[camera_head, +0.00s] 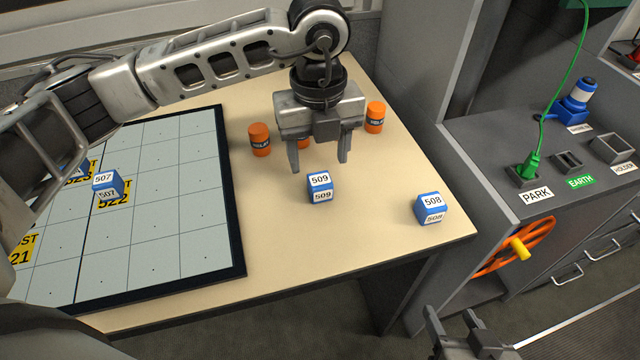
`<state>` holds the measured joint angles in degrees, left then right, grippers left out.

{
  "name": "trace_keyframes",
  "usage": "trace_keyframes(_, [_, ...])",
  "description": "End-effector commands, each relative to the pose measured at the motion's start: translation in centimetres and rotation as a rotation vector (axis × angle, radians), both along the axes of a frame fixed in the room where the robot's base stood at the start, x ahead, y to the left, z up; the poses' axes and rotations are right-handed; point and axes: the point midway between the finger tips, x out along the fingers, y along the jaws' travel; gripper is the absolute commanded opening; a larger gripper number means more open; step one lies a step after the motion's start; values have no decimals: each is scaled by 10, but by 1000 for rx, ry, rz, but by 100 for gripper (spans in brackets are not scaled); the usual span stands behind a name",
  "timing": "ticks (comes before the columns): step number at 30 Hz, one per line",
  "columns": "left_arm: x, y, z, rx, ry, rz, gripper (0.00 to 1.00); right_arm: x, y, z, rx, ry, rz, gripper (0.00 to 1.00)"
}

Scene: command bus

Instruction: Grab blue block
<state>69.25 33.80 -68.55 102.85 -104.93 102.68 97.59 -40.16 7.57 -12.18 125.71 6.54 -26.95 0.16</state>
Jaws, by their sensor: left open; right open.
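A blue block labelled 509 (320,188) sits on the beige table, right of the gridded board. My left gripper (320,165) is open, pointing down, with its fingers just above and behind this block. Whether the fingers overlap the block in depth is hard to tell. A second blue block labelled 508 (431,208) sits near the table's right front corner. A third blue block labelled 507 (107,186) is on the board at the left. Another block (78,170) is mostly hidden behind my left arm. My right gripper (462,330) is open and empty at the bottom edge, below the table.
Orange cylinders stand behind and beside my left gripper: one at left (260,139), one at right (375,117), one mostly hidden between. The board (190,220) covers the table's left. A grey console (490,150) with an orange wheel (515,246) stands at right.

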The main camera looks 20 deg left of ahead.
Motion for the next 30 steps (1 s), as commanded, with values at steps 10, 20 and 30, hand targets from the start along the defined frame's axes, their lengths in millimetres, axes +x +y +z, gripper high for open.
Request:
trace_keyframes(10, [-1,2,-43,1,3,1,58,1,-1,2,-6,1,0,54])
trace_keyframes(20, [0,2,-54,0,0,0,58,4,-1,2,-8,-6,0,54])
trace_keyframes(30, [0,2,-53,0,0,0,10,4,-1,2,-8,-5,0,54])
